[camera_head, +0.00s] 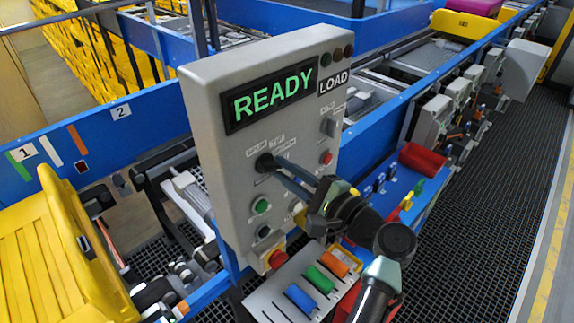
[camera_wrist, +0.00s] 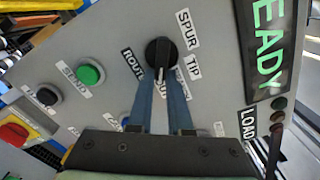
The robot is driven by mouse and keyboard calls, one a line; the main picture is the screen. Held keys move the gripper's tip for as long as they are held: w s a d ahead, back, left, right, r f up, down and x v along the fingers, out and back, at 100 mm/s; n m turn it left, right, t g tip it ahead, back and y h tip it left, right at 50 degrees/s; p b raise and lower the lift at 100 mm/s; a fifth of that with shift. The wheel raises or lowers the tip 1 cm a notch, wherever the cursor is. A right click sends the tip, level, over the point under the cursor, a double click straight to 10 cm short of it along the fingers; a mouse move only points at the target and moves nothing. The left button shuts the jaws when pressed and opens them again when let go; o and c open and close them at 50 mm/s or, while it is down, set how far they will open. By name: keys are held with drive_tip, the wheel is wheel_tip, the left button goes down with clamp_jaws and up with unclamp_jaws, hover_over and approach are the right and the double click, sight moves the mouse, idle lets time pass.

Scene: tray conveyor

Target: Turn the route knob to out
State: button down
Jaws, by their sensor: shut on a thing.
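The black route knob (camera_wrist: 160,52) sits on the grey control panel (camera_head: 215,140), beside a "ROUTE" label (camera_wrist: 131,67). It also shows in the head view (camera_head: 265,162), at the panel's left middle. "SPUR" (camera_wrist: 183,30) and "TIP" (camera_wrist: 195,67) labels stand around it. Another label (camera_wrist: 184,84) is partly hidden by a finger, and I cannot read it surely. My gripper (camera_wrist: 162,76) is shut on the knob, its two blue-grey fingers reaching it from below in the wrist view. In the head view my gripper (camera_head: 275,167) reaches the panel from the right. The fingers cover part of the knob.
The display (camera_head: 272,95) reads "READY", with a "LOAD" label (camera_head: 333,82) beside it. A green button (camera_head: 260,206), black button (camera_head: 264,231) and red button (camera_head: 326,158) are close by. A second knob (camera_head: 331,127) is upper right.

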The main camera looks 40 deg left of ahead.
drive_tip(key=shift+s+a, duration=0.2)
drive_tip(key=c, duration=0.8)
unclamp_jaws()
drive_tip(key=shift+c, duration=0.2)
drive_tip(key=shift+r, duration=0.15)
drive_tip(key=shift+w, duration=0.1)
drive_tip(key=s+d+b, duration=0.1)
drive_tip(key=d+b, duration=0.4)
drive_tip(key=d, duration=0.8)
